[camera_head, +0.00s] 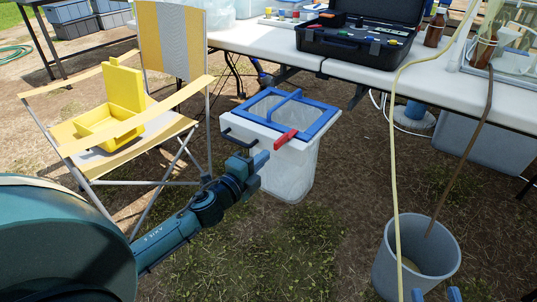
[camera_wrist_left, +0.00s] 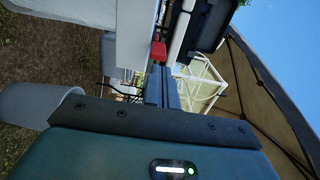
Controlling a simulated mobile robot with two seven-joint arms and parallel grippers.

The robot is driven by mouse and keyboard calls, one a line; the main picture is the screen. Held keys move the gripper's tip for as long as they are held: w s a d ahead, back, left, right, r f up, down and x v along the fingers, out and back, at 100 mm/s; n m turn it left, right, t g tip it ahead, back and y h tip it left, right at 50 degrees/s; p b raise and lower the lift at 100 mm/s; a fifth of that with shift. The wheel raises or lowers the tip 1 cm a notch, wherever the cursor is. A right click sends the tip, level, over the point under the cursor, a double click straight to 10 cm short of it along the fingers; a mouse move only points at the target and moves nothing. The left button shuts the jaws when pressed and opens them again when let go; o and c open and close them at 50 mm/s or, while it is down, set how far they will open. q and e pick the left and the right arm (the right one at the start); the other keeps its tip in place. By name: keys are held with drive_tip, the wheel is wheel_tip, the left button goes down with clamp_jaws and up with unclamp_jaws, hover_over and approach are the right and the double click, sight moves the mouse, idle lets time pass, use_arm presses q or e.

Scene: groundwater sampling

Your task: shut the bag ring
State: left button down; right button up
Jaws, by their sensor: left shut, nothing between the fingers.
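The bag ring is a blue rectangular frame (camera_head: 318,124) with a crossbar, lying over the white-rimmed stand (camera_head: 258,135) with a clear bag (camera_head: 290,172) hanging below. I cannot tell whether the frame sits tight on the rim. A red tab (camera_head: 286,138) sticks out at its front side; it also shows in the left wrist view (camera_wrist_left: 158,50). A dark handle (camera_head: 240,137) is on the stand's left side. My left gripper (camera_head: 262,160) is shut and empty, just in front of the stand and below the red tab. My right gripper (camera_head: 436,295) shows only its fingertips, apart, at the bottom edge.
A yellow chair (camera_head: 178,45) with a yellow box (camera_head: 105,122) stands at left. A white table (camera_head: 260,40) with an open black case (camera_head: 350,47) is behind the stand. A grey bucket (camera_head: 385,262) with a hose stands at front right. Grass between is clear.

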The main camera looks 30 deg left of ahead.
sight(275, 147)
use_arm(q)
drive_tip(key=w, duration=0.2)
drive_tip(key=shift+w+d, duration=0.15)
drive_tip(key=shift+w, duration=0.45)
use_arm(e)
drive_tip(key=shift+a, duration=0.1)
